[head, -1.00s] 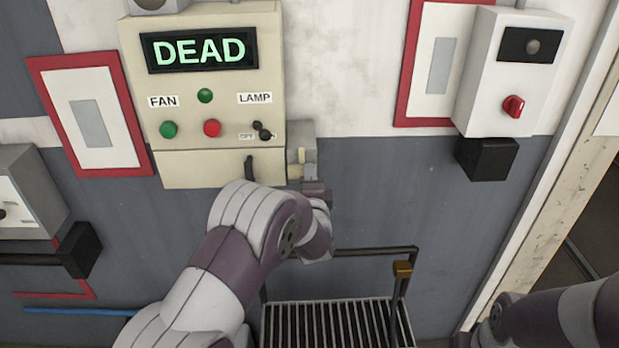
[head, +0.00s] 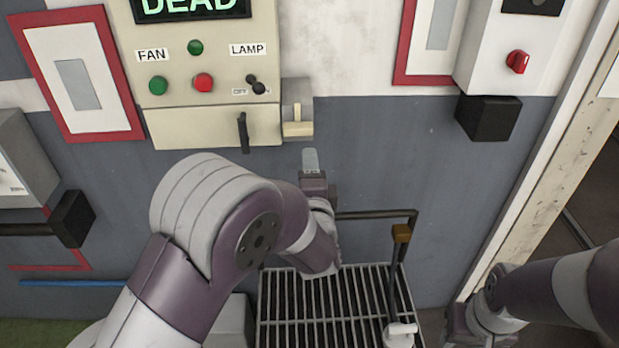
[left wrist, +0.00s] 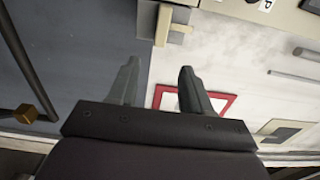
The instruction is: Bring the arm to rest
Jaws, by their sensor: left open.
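My left arm reaches in from the lower left in the head view. Its gripper (head: 311,160) is in front of the grey wall, just below the small side box with the beige lever (head: 298,129). In the left wrist view the two fingers of this gripper (left wrist: 160,85) stand apart with nothing between them. The beige lever (left wrist: 162,25) shows beyond the fingertips, apart from them. My right arm is at the lower right; its gripper end (head: 478,326) is partly cut off and its jaws cannot be made out.
The cream control panel (head: 220,125) has buttons, a lamp switch and a dark handle (head: 243,132). A slatted grate (head: 330,310) with a dark rail (head: 375,215) lies below my left wrist. A white box with a red knob (head: 517,61) hangs at right. Grey wall between is clear.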

